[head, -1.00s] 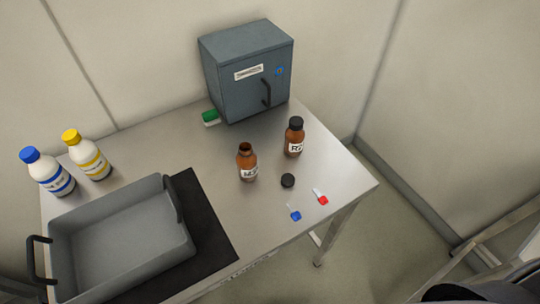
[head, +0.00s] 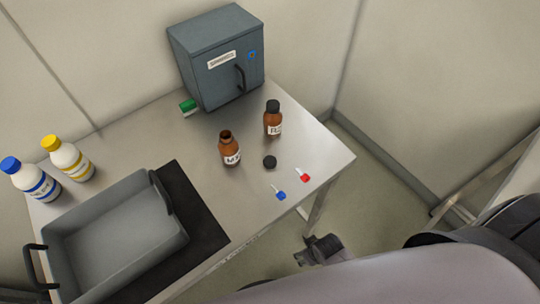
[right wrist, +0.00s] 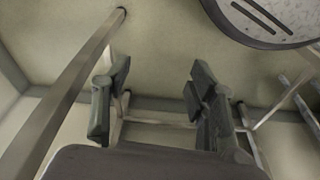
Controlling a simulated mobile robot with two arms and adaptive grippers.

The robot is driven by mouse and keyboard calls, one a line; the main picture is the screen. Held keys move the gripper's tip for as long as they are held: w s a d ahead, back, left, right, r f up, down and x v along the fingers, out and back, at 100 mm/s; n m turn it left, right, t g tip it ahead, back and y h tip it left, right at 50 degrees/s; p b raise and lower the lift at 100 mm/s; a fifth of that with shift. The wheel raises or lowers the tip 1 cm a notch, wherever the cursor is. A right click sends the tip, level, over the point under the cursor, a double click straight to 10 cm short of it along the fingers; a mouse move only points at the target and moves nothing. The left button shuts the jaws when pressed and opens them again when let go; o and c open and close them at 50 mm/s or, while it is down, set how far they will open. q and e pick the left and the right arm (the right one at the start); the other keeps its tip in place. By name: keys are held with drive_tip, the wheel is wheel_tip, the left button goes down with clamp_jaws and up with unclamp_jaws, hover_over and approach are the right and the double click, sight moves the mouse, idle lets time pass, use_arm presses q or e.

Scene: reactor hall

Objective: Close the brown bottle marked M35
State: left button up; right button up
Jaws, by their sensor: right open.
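The open brown bottle (head: 230,150) stands upright on the metal table, its label partly readable as M3 and its mouth bare. A black cap (head: 270,162) lies on the table just right of it. A second brown bottle (head: 273,119) with a black cap on stands behind to the right. My right gripper (head: 322,250) is beyond the table's front right edge, away from the bottles. In the right wrist view the same gripper (right wrist: 155,100) is open and empty, with floor and a table leg behind it. My left gripper is not in view.
A grey tray (head: 53,247) on a black mat fills the table's left front. White bottles with blue (head: 36,181) and yellow (head: 68,160) caps stand at left. A blue-grey cabinet (head: 215,60) stands at the back. Small blue (head: 281,196) and red (head: 304,177) items lie near the right edge.

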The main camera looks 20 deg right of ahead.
drive_tip(key=w+a+r+t+p, duration=0.1)
drive_tip(key=w+r+p, duration=0.1)
drive_tip(key=r, duration=1.4)
drive_tip(key=w+a+r+p, duration=0.1)
drive_tip(key=w+r, duration=0.1)
drive_tip(key=r, duration=1.3)
drive_tip(key=w+a+r+n+y, duration=0.1)
drive_tip(key=a, duration=0.1)
drive_tip(key=w+a+r+n+y, duration=0.1)
drive_tip(key=w+a+n, duration=0.1)
drive_tip(key=a, duration=0.1)
drive_tip(key=w+a+r+n+y, duration=0.1)
drive_tip(key=w+a+n, duration=0.1)
drive_tip(key=shift+w+a+r, duration=0.2)
drive_tip(key=shift+w+a, duration=0.05)
drive_tip(key=w+a+r+n+y, duration=0.1)
drive_tip(key=w+a+r+n, duration=0.3)
drive_tip(key=a+n, duration=0.15)
wheel_tip(320, 180, up, 10)
drive_tip(key=r+n+g+h, duration=0.1)
drive_tip(key=n+g+h, duration=0.25)
drive_tip(key=n, duration=0.55)
hover_over(268, 160)
drive_tip(key=shift+f+h, duration=0.25)
drive_tip(key=shift+h, duration=0.2)
wheel_tip(268, 160, down, 12)
drive_tip(key=shift+f+p, duration=0.1)
drive_tip(key=shift+p, duration=0.4)
